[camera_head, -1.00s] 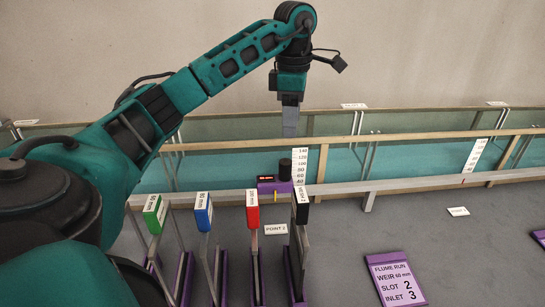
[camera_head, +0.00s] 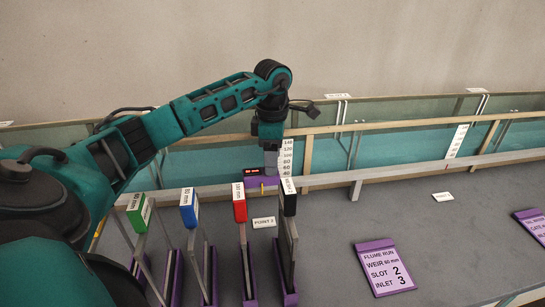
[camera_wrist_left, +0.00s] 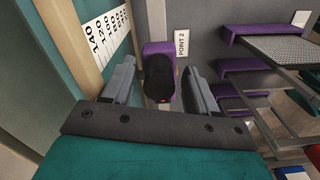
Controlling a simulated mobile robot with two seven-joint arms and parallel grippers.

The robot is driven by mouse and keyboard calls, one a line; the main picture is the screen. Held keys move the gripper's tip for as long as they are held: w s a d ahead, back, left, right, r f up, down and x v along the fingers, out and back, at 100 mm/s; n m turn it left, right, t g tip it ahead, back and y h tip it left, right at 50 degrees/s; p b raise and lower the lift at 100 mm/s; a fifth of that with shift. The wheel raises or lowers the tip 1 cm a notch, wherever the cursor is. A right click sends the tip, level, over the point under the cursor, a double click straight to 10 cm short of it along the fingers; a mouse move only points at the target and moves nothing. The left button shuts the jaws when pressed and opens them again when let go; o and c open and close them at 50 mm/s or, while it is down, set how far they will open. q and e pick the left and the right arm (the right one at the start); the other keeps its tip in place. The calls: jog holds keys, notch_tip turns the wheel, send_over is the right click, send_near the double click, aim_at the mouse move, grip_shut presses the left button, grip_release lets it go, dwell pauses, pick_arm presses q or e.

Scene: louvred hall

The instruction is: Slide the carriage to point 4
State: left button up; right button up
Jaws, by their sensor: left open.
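The purple carriage (camera_head: 261,183), with a small red display, sits on the pale rail (camera_head: 380,182) along the flume. In the left wrist view its black knob (camera_wrist_left: 159,75) stands between my open fingers, apart from both. My left gripper (camera_head: 271,163) points down over the carriage and hides the knob in the head view; it also shows in the left wrist view (camera_wrist_left: 160,88). A POINT label (camera_head: 264,222) lies in front of the carriage; in the left wrist view it reads POINT 2 (camera_wrist_left: 181,45). My right gripper is out of view.
Green, blue, red and black-topped weir plates (camera_head: 239,205) stand in purple holders close in front of the carriage. A white scale strip (camera_head: 287,158) is just behind it.

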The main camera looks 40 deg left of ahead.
pick_arm(q)
jog(key=shift+f, duration=0.2)
grip_shut()
dwell(0.5)
